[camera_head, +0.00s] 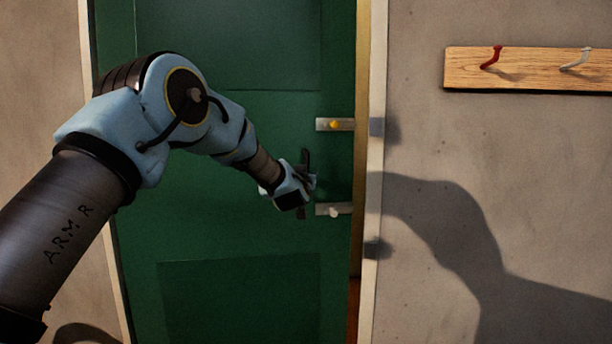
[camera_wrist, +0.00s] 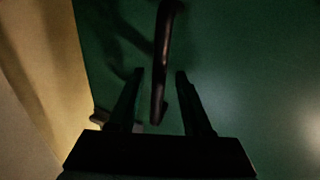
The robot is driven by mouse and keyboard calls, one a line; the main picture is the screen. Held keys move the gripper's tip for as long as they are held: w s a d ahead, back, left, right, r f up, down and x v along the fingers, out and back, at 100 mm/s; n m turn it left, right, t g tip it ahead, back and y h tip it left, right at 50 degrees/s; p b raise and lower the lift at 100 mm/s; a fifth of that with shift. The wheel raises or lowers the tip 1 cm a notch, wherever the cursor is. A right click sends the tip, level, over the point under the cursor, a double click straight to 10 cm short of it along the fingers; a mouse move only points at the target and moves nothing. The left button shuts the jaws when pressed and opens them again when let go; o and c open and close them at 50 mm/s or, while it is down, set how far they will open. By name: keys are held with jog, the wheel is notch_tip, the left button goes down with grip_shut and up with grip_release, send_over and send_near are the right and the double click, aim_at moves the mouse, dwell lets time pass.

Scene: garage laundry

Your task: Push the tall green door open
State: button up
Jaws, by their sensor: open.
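The tall green door (camera_head: 230,230) fills the middle of the head view. A narrow yellowish strip, brown near the bottom, shows between its right edge and the pale frame, so it looks slightly ajar. My gripper (camera_head: 305,188) is close to the door near that edge, between two metal latch plates. In the wrist view my gripper (camera_wrist: 159,76) is open. A dark bar-like handle (camera_wrist: 163,40) reaches down between its two fingers, with gaps visible on both sides. The green door surface (camera_wrist: 250,80) lies behind it. Whether anything touches the door is unclear.
The pale door frame (camera_head: 370,290) stands to the right. A wooden hook rail (camera_head: 530,78) is on the grey wall (camera_head: 550,200), well clear of my arm.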

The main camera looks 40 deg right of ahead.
jog(key=shift+s, duration=0.15)
jog(key=b+v, duration=0.4)
jog(key=v, duration=0.6)
jog(key=shift+a, duration=0.35)
jog(key=w+a+f+n+g+y, duration=0.1)
jog(key=w+a+f+y, duration=0.25)
jog(key=a, duration=0.65)
jog(key=w+a+f+n+y, duration=0.15)
jog(key=w+a+f, duration=0.35)
jog(key=a, duration=0.5)
jog(key=w+a+f+n+g+y, duration=0.1)
jog(key=w+a+f+y, duration=0.3)
jog(key=a, duration=0.7)
jog(key=s+a+f+n+g+y, duration=0.1)
jog(key=s+a+f, duration=0.15)
jog(key=a, duration=0.55)
jog(key=s+a+f+n+g+y, duration=0.15)
jog(key=a+f, duration=0.25)
jog(key=a, duration=0.4)
jog(key=s+a+f+n+g+y, duration=0.1)
jog(key=s+a+f+g, duration=0.1)
jog(key=s+a, duration=0.4)
jog(key=s+a+f+n+g+y, duration=0.1)
jog(key=s+a+n+g+y, duration=0.1)
jog(key=s+a, duration=0.4)
jog(key=a, duration=0.3)
jog(key=shift+s+a+f+n, duration=0.15)
jog(key=shift+a+f+n, duration=0.15)
jog(key=shift+f, duration=0.1)
